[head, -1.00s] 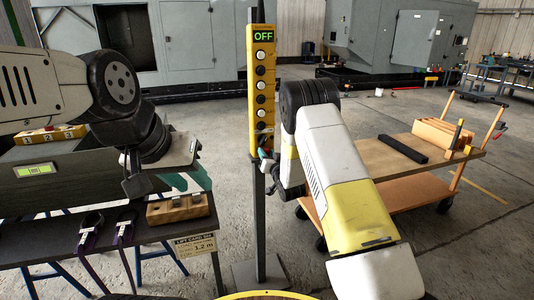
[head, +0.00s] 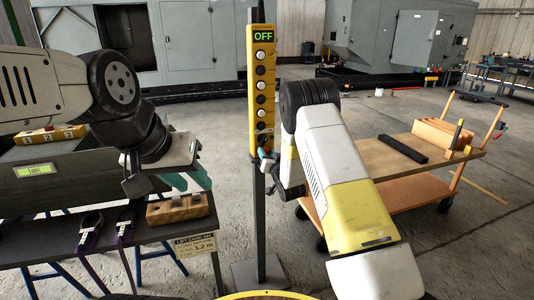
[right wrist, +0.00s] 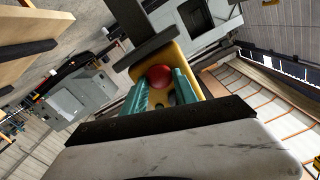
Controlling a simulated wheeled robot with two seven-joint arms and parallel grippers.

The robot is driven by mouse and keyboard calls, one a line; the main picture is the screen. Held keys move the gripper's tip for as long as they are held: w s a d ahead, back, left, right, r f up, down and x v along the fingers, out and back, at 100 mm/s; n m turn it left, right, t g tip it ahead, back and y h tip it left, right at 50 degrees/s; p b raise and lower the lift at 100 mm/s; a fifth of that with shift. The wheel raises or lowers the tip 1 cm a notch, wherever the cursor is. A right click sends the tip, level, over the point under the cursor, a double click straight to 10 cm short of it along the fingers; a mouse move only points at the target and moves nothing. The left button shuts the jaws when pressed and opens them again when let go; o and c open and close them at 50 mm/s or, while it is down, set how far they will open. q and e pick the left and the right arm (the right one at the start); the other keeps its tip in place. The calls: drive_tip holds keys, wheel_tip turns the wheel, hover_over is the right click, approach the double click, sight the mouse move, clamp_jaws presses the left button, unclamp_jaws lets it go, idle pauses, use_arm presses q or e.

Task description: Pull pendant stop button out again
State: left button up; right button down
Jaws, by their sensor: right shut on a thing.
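The yellow pendant (head: 263,85) stands upright on a post, with a column of black and white buttons and a display reading OFF. In the right wrist view the pendant (right wrist: 184,58) shows its red stop button (right wrist: 160,76) at its lower end. My right gripper (right wrist: 163,84) has its teal fingers on either side of the red button, shut on it. In the head view my right gripper (head: 265,154) is at the pendant's bottom end, and the button is hidden there. My left gripper (head: 191,180) hangs over the left table, away from the pendant; its finger gap is unclear.
The dark left table (head: 100,236) holds a wooden block (head: 178,208), purple-strapped hooks (head: 90,228) and a box with a green level. An orange cart (head: 385,182) with a black bar (head: 403,149) stands at the right. The floor between is clear around the post.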

idle(0.3)
drive_tip(key=shift+s+d, duration=0.2)
drive_tip(key=shift+s, duration=0.3)
drive_tip(key=shift+f, duration=0.1)
drive_tip(key=c, duration=1)
unclamp_jaws()
drive_tip(key=shift+s, duration=0.1)
drive_tip(key=shift+o, duration=0.2)
drive_tip(key=v, duration=0.7)
drive_tip(key=shift+s, duration=0.35)
drive_tip(key=shift+d, duration=0.1)
